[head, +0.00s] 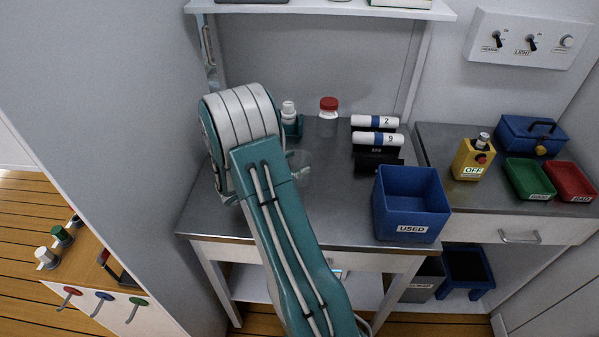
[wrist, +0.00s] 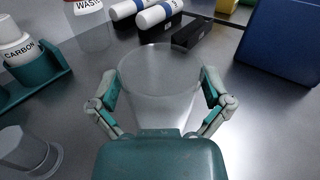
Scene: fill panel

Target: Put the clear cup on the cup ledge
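The clear cup (wrist: 160,75) stands in the middle of the wrist view, its wide rim facing me. In the head view the cup (head: 300,163) shows faintly on the grey counter, just right of my arm. My gripper (wrist: 160,88) has its two fingers spread wide, one on each side of the cup. The fingertips are close to the cup's walls; whether they touch is hard to tell. In the head view my arm hides most of the gripper. I cannot make out a cup ledge in either view.
A teal holder with a CARBON bottle (wrist: 18,45) and a clear faceted object (wrist: 28,150) are at left. A red-lidded jar (head: 328,107), labelled rolls (head: 376,140) on black holders and a blue USED bin (head: 411,212) stand around the cup.

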